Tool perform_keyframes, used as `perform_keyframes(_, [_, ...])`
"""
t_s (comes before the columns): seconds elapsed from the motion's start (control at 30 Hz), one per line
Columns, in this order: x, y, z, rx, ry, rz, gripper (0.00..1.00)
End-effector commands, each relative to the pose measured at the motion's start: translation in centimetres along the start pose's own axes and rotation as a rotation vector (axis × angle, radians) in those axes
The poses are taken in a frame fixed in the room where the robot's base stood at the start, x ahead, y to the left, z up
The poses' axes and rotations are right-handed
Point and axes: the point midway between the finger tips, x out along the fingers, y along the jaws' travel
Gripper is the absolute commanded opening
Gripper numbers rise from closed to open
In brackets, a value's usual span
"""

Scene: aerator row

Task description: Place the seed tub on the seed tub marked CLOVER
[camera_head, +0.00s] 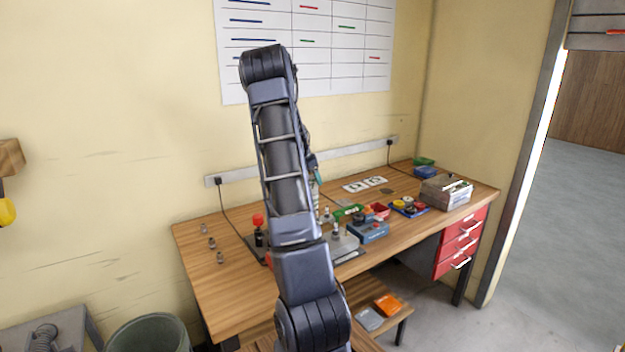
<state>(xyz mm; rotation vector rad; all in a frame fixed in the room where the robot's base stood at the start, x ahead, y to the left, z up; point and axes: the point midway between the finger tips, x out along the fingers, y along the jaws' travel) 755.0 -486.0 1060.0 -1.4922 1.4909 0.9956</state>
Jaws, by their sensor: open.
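My arm stands across the middle of the view and hides part of the bench. Part of my gripper (314,170) seems to show just right of the forearm, above the bench; its fingers are mostly hidden, and I see nothing held. I can read no CLOVER marking, so I cannot tell which things are the seed tubs. Small containers that may be tubs are a green one (424,161) and a blue one (426,172) at the back right of the bench. An orange one (388,304) and a grey one (369,319) are on a low bench in front.
The wooden workbench (205,265) holds a grey box stack (446,194), a blue device (369,231), a blue tray (422,213) with round pieces, and a red-knobbed item (258,228). Small metal fittings (212,243) stand at left. Red drawers (461,239) hang at right.

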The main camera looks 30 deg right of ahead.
Motion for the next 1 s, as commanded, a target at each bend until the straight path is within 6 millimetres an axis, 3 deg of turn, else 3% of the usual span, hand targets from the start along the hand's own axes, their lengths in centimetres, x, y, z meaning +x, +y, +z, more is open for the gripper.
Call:
perform_keyframes(0.4, [-7.8,-0.1,0.0,0.0,0.001,-0.005,0.82])
perform_keyframes(0.6, [-10.3,-0.1,0.0,0.0,0.0,-0.002,0.82])
perform_keyframes(0.77, [-11.3,0.0,0.1,-0.003,-0.002,-0.004,0.82])
perform_keyframes(0.87, [-12.3,0.6,0.7,-0.027,-0.015,-0.015,0.82])
perform_keyframes(1.0, [-14.9,2.4,2.8,-0.111,-0.055,-0.057,0.82])
